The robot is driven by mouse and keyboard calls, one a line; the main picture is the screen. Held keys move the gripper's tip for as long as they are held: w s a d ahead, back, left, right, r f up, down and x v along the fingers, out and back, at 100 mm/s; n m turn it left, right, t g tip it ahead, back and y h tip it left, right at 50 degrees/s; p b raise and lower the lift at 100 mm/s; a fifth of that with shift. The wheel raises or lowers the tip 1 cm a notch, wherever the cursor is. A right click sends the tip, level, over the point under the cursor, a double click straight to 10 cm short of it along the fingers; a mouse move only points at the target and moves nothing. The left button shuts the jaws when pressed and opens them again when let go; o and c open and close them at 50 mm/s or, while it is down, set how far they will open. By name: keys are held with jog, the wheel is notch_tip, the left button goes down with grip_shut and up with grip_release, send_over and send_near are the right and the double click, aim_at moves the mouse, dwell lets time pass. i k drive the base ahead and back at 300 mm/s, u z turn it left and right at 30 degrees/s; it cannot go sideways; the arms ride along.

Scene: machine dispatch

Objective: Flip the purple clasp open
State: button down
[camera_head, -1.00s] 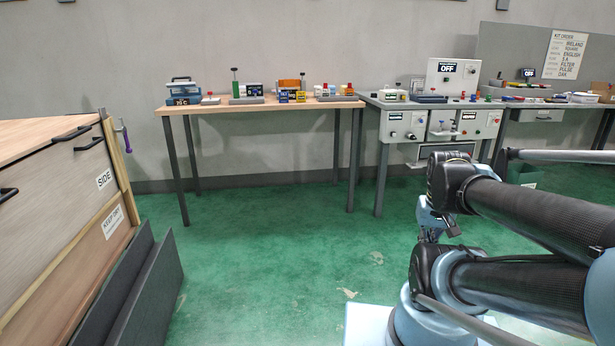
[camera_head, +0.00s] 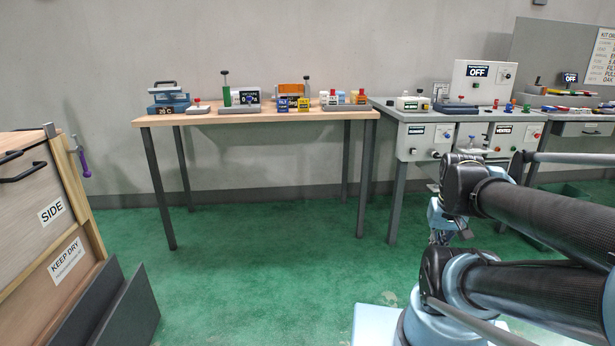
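A purple clasp (camera_head: 84,163) sits at the upper right edge of the wooden crate (camera_head: 35,215) on the left. It looks like a small curved purple lever on a dark mount by the wooden corner post; at this size I cannot tell its exact position. The crate bears labels reading SIDE and KEEP DRY. My folded arm fills the right side of the view, far from the clasp. My gripper cannot be made out with certainty, and nothing touches the clasp.
A wooden table (camera_head: 300,116) with several small devices stands against the back wall. A grey control bench (camera_head: 388,116) adjoins it on the right. Dark panels (camera_head: 125,315) lean by the crate's base at the lower left. The green floor (camera_head: 270,250) between is open.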

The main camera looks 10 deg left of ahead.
aim_at(79, 149)
jog(key=i, duration=2.2)
jog(key=u, duration=3.15)
jog(key=i, duration=1)
jog(key=z, duration=0.05)
